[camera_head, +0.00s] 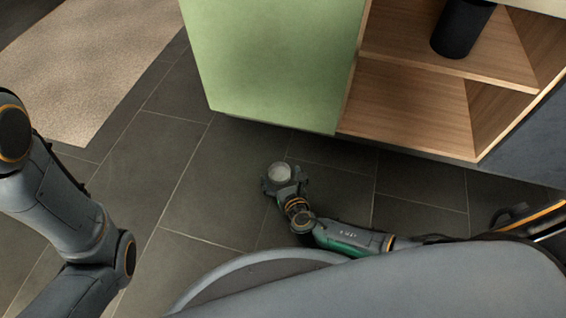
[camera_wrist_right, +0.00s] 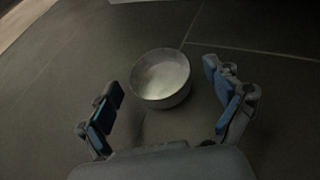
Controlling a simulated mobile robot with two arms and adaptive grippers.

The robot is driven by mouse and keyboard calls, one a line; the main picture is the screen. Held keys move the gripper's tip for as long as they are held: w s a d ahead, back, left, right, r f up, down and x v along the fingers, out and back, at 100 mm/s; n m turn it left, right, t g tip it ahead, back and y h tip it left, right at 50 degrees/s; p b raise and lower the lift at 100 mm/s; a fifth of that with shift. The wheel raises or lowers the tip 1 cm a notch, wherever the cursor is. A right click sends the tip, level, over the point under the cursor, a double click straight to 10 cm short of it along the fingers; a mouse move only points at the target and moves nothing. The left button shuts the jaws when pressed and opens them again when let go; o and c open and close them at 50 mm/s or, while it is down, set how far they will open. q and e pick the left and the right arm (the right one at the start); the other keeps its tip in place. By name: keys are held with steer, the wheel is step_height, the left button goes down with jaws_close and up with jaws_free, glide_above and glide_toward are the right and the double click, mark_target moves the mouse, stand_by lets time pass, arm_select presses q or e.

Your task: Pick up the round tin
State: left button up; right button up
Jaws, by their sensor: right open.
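The round tin (camera_head: 280,172) is a small pale grey cylinder with a lighter top, on the dark tiled floor in front of the cabinet. In the right wrist view the tin (camera_wrist_right: 160,78) stands upright, ahead of and between the blue-padded fingers of my right gripper (camera_wrist_right: 168,108). These fingers are spread apart, with a gap on both sides of the tin. In the head view my right gripper (camera_head: 284,184) is right at the tin, and its fingers partly hide the tin's sides. My left arm comes in at the left, but its gripper is out of view.
A cabinet with a green door (camera_head: 270,60) and open wooden shelves (camera_head: 410,110) stands just beyond the tin. A black cylinder (camera_head: 460,30) is on the upper shelf. A beige rug (camera_head: 90,60) lies at the upper left. The tiled floor (camera_head: 150,180) left of the tin is clear.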

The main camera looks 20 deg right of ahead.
steer(key=shift+w, duration=0.2)
steer(key=shift+s, duration=0.1)
steer(key=c, duration=1.2)
steer(key=shift+r, duration=0.1)
